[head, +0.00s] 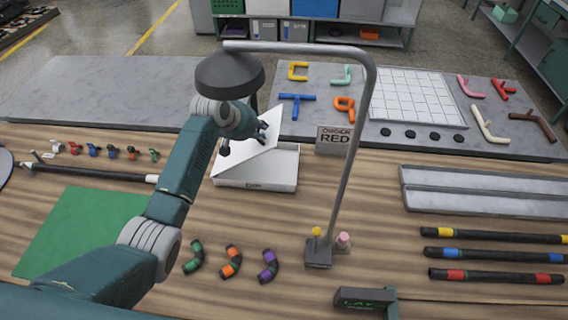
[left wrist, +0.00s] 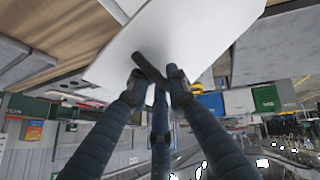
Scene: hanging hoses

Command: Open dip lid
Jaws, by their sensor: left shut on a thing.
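A white box (head: 257,183) stands at the middle of the wooden table. Its white lid (head: 240,161) is tilted up, with its right side raised above the box. My left gripper (head: 262,132) is at the lid's upper edge, shut on the lid's dark handle. In the left wrist view my left gripper's fingers (left wrist: 153,85) close around the dark handle (left wrist: 149,68), with the white lid (left wrist: 190,35) behind it. My right gripper is not in view.
A grey lamp-like stand (head: 353,135) rises right of the box and arches over my left arm. A sign reading RED (head: 334,140) stands behind it. Curved hose pieces (head: 231,261) lie in front. A green mat (head: 75,235) lies at left.

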